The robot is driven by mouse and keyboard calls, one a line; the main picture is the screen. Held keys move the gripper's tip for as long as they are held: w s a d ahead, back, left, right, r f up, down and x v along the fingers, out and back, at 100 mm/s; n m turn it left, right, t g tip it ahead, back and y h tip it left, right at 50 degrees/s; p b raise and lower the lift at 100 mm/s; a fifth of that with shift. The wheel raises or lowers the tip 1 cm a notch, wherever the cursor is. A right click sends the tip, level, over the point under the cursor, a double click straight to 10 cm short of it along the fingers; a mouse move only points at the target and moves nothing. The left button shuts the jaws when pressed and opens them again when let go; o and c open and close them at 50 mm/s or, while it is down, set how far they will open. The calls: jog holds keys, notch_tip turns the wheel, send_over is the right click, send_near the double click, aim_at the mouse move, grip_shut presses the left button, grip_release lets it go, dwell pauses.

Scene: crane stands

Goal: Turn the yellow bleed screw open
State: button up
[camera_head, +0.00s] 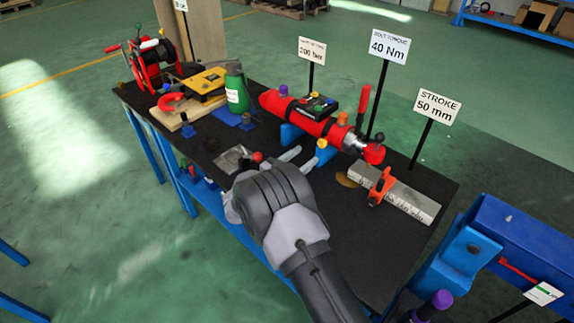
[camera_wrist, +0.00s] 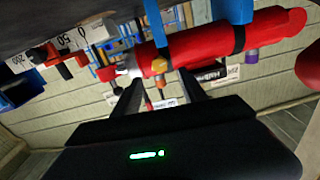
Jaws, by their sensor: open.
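A red hydraulic cylinder (camera_head: 285,106) lies in blue supports on the black bench top. A small yellow knob, which looks like the bleed screw (camera_head: 322,143), shows at its near side, just beyond my fingertips. My gripper (camera_head: 306,156) is open, its two grey fingers pointing toward the cylinder. In the wrist view, the red cylinder (camera_wrist: 205,42) lies across the top, ahead of the fingertips (camera_wrist: 160,78). A yellow-orange piece (camera_wrist: 160,80) shows between the fingers there; I cannot tell whether it is the same knob. Nothing is visibly held.
An orange fitting (camera_head: 342,118) and a purple knob (camera_head: 283,90) sit on the cylinder. A black block (camera_head: 314,106) with coloured knobs is beside it. A grey scale bar with a red slider (camera_head: 380,187) lies right. A green bottle (camera_head: 236,90) stands left. Sign posts stand behind.

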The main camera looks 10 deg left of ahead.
jog(key=p+v, duration=0.1)
jog(key=v, duration=0.8)
jog(key=shift+s+a+p, duration=0.15)
jog(key=shift+s+p, duration=0.1)
jog(key=shift+p, duration=0.05)
